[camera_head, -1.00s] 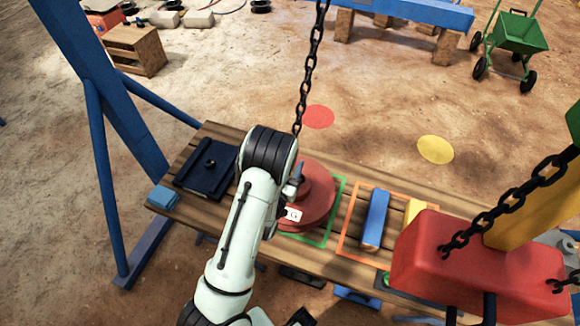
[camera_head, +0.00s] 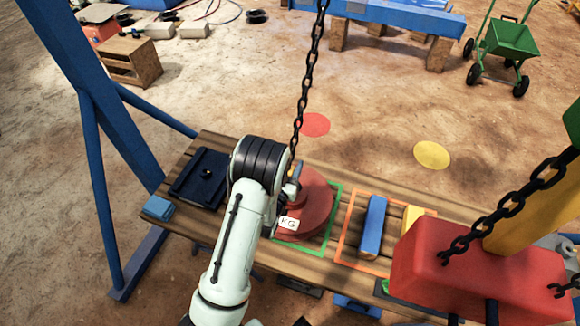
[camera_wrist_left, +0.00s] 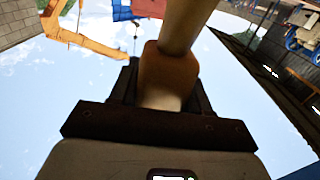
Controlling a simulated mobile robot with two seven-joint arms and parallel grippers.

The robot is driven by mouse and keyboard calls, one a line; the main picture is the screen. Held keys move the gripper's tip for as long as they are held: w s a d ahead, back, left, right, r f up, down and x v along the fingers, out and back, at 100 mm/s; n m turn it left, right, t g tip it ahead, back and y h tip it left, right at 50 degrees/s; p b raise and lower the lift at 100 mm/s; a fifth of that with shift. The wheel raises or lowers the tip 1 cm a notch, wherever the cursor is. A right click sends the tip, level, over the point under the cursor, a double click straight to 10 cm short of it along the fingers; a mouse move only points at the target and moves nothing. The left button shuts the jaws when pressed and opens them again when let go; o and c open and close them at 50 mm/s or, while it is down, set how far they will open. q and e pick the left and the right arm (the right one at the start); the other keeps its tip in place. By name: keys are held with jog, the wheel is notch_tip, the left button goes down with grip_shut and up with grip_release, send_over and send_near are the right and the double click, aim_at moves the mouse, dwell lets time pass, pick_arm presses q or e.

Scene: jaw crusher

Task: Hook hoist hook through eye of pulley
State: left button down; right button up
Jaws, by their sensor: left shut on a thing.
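A dark hoist chain (camera_head: 306,82) hangs down to my left gripper (camera_head: 294,184), at the edge of the arm's dark wrist. A red round body (camera_head: 318,205) with a white "KG" label stands in a green square outline on the plank table, beside and below the gripper. I cannot tell whether it is the pulley; no eye shows clearly. In the left wrist view my left gripper (camera_wrist_left: 165,98) is shut on a tan block-like piece (camera_wrist_left: 168,72) with a round shaft above it. I cannot tell whether this is the hook. My right gripper is out of view.
The plank table (camera_head: 335,278) also bears a dark blue plate (camera_head: 188,185), a blue bar (camera_head: 373,222) and a yellow piece (camera_head: 411,216). A large red block (camera_head: 455,270) with chains fills the near right. A blue frame post (camera_head: 85,70) stands at left.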

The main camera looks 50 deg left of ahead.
pick_arm(q)
jog(key=shift+w+r, duration=0.1)
jog(key=shift+r, duration=0.15)
jog(key=shift+w+a+r, duration=0.25)
jog(key=shift+w+r, duration=0.1)
jog(key=shift+w+a+r+p, duration=0.15)
jog(key=shift+w+r, duration=0.1)
jog(key=shift+r, duration=0.15)
jog(key=shift+w+a+r+p, duration=0.1)
jog(key=shift+w+r+p, duration=0.1)
jog(key=shift+r, duration=0.25)
jog(key=shift+c, duration=2.2)
grip_release()
